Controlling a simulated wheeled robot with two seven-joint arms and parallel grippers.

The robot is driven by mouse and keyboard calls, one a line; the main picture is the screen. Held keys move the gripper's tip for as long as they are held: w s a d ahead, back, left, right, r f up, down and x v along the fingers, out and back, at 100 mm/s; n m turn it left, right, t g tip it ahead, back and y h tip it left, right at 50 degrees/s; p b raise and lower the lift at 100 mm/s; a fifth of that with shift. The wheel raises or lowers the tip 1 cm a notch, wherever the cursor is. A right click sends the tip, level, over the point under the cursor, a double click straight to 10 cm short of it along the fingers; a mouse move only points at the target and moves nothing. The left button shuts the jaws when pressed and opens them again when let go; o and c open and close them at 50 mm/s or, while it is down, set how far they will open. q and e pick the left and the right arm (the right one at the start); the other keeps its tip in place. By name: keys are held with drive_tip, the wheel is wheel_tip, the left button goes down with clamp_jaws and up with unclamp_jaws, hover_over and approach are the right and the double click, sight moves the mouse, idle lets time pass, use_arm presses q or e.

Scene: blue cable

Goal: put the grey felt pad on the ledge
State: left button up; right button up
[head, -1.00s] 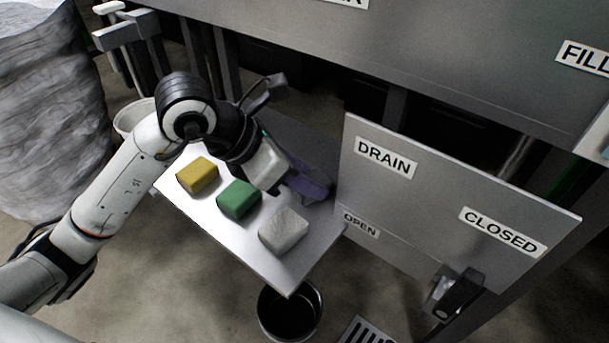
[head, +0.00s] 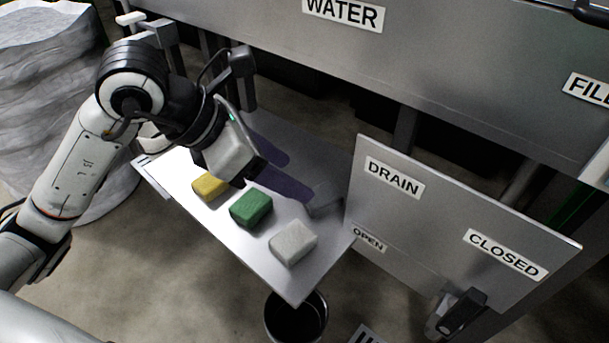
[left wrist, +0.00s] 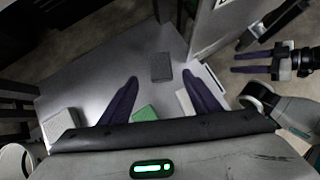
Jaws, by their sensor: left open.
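The grey felt pad (head: 323,200) is a dark grey flat block lying on the ledge (head: 308,269), a bare metal shelf, near its right edge by the panel. In the left wrist view the pad (left wrist: 161,67) lies flat beyond my fingertips, apart from them. My left gripper (head: 296,174) is open and empty, its two purple fingers above the ledge to the left of the pad. My right gripper (left wrist: 234,63) shows only in the left wrist view, at the right, with its fingers apart and nothing between them.
A yellow block (head: 210,186), a green block (head: 251,208) and a pale block (head: 293,243) sit in a row along the ledge's front side. An upright panel (head: 440,240) marked DRAIN borders the right. A dark bucket (head: 297,318) stands below.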

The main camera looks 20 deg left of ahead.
use_arm(q)
drive_tip(key=shift+v, duration=1.6)
